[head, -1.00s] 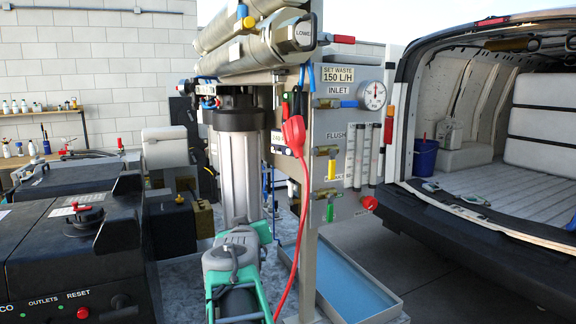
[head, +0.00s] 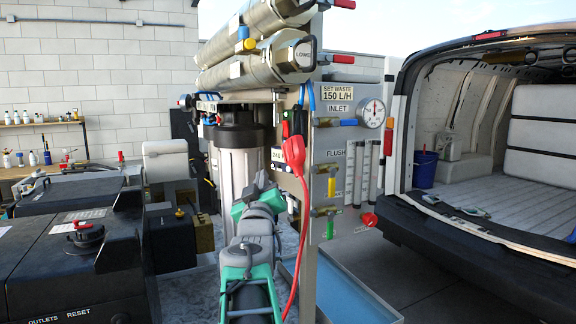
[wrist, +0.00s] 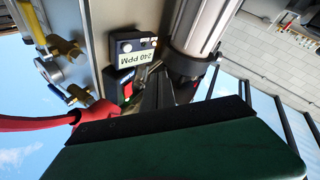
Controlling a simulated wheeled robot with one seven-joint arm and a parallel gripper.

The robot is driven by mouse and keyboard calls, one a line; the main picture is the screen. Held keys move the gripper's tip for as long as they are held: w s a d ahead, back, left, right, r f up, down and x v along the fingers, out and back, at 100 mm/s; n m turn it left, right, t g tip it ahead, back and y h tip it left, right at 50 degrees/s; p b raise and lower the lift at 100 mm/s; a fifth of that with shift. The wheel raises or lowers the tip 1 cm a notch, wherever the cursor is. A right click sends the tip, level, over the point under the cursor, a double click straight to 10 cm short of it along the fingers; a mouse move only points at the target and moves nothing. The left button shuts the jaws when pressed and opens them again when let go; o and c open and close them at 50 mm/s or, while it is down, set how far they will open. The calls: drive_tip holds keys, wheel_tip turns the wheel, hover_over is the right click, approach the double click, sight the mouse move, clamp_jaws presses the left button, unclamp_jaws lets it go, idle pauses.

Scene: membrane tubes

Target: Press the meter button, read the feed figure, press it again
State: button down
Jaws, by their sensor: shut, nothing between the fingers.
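The meter is a small dark box on the panel; it shows in the wrist view (wrist: 132,48), turned on its side. A round spot, perhaps the button, shows on the meter's face. In the head view the meter's label (head: 281,155) is partly hidden behind a red plug. My gripper (wrist: 158,78) shows as dark fingers in the wrist view, shut and empty, near the meter and apart from it in the picture. In the head view my green and grey arm reaches up beside the panel, its fingertips hard to make out.
The red plug (head: 293,151) and its cable hang close to the meter. Valves, the gauge (head: 372,112) and flow tubes are on the panel's right. A blue tray (head: 350,290) lies below. The van (head: 480,130) stands at right.

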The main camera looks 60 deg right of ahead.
sight(289, 169)
drive_tip(key=d+p, duration=0.1)
drive_tip(key=d, duration=0.5)
drive_tip(key=shift+s, duration=0.45)
idle(1.4)
drive_tip(key=shift+d+b, duration=0.45)
drive_tip(key=shift+s+d, duration=0.15)
drive_tip(key=shift+d, duration=0.25)
idle(0.4)
drive_tip(key=shift+a+b, duration=0.1)
drive_tip(key=shift+b, duration=0.25)
drive_tip(key=shift+a+b, duration=0.7)
drive_tip(key=shift+b, duration=0.05)
